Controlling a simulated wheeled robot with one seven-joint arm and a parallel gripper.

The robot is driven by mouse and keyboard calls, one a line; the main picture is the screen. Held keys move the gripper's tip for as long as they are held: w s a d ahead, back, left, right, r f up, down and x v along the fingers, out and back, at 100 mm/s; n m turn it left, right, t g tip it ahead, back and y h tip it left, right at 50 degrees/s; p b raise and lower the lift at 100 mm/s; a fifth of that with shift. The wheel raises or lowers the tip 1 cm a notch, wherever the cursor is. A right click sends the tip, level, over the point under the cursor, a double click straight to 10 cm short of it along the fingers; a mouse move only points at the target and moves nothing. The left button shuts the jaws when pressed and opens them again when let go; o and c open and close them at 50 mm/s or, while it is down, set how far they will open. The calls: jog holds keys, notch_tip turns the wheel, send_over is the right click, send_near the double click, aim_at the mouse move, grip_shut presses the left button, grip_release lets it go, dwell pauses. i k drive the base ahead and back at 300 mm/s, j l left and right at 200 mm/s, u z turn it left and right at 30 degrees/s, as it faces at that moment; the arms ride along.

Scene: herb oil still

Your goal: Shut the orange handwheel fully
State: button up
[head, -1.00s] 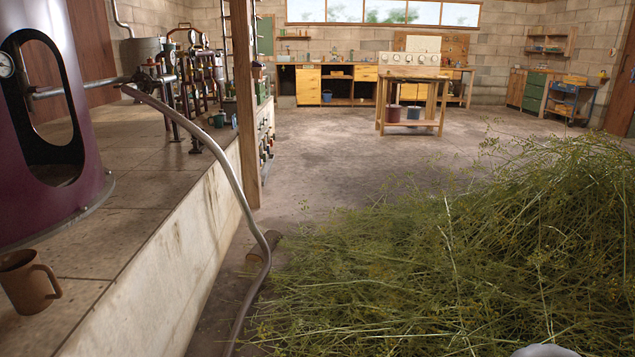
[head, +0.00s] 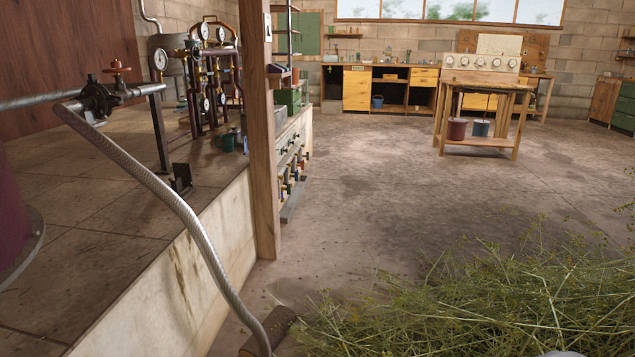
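A small orange-red handwheel (head: 117,68) sits on top of a dark valve (head: 100,97) in the left of the head view. The valve joins a straight grey pipe (head: 35,101) on its left to a braided hose (head: 165,195) that droops over the platform edge. The wheel is small here, and I cannot tell how far it is turned. My gripper is not in view, and nothing of it shows near the wheel.
A concrete platform (head: 120,290) fills the left, with a gauge manifold (head: 205,75) behind the valve. A wooden post (head: 259,140) stands at its edge. A heap of cut herb (head: 490,305) covers the lower right. The floor (head: 350,200) beyond is clear up to a wooden table (head: 490,85).

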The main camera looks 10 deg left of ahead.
aim_at(116, 67)
jog(key=i+j+z, duration=0.1)
jog(key=i, duration=2.2)
jog(key=i+j+u, duration=0.1)
jog(key=i+u, duration=0.4)
jog(key=i+l+u, duration=0.15)
jog(key=i+u, duration=0.3)
jog(key=i+l+u, duration=0.35)
jog(key=i+u, duration=0.15)
jog(key=i, duration=0.05)
